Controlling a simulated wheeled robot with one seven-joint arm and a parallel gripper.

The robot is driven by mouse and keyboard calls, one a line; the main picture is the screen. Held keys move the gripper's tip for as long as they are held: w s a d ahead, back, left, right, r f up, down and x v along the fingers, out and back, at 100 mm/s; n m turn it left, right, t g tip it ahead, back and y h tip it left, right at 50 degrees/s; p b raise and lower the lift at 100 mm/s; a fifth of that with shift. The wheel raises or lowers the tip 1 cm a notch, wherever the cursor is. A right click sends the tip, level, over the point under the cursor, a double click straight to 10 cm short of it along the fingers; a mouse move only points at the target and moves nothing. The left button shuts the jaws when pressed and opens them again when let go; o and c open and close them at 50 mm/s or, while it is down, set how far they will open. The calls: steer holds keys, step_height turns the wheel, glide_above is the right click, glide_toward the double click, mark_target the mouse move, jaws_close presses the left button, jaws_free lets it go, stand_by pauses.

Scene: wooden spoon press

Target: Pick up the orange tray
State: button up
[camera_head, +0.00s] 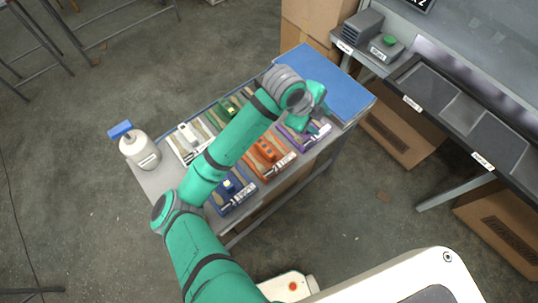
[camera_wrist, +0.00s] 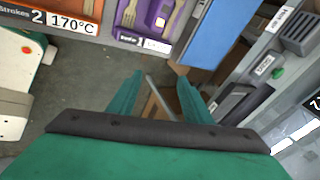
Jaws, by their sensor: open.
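The orange tray (camera_head: 283,168) lies on the grey table among other coloured trays, holding light wooden pieces and orange blocks. My arm partly covers its left side in the head view. In the wrist view only an edge of the orange tray (camera_wrist: 28,17) shows at the top left, with a label reading "Strokes 2 170°C". My gripper (camera_wrist: 161,84) is open and empty, its two green fingers apart. In the head view, my gripper is right of the orange tray, above the purple tray (camera_head: 288,131), and does not touch the orange tray.
The purple tray (camera_wrist: 128,12) is right of the orange one. Blue (camera_head: 232,197), white (camera_head: 185,155) and green trays share the table. A blue mat (camera_head: 335,85) covers its right end. A white bottle (camera_head: 140,152) stands left. A workbench stands at the right.

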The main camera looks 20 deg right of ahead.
steer(key=w+a+f+m+y, duration=0.1)
steer(key=a+y, duration=0.2)
steer(key=a, duration=0.5)
steer(key=w+a+f+m+y, duration=0.1)
steer(key=a+f+m+y, duration=0.15)
steer(key=a, duration=0.45)
glide_above(269, 151)
step_height(269, 151, down, 4)
steer(key=shift+r+n+g+y, duration=0.25)
steer(key=shift+n+g+y, duration=0.1)
steer(key=shift+n+g, duration=0.1)
steer(key=shift+f, duration=3.1)
jaws_close()
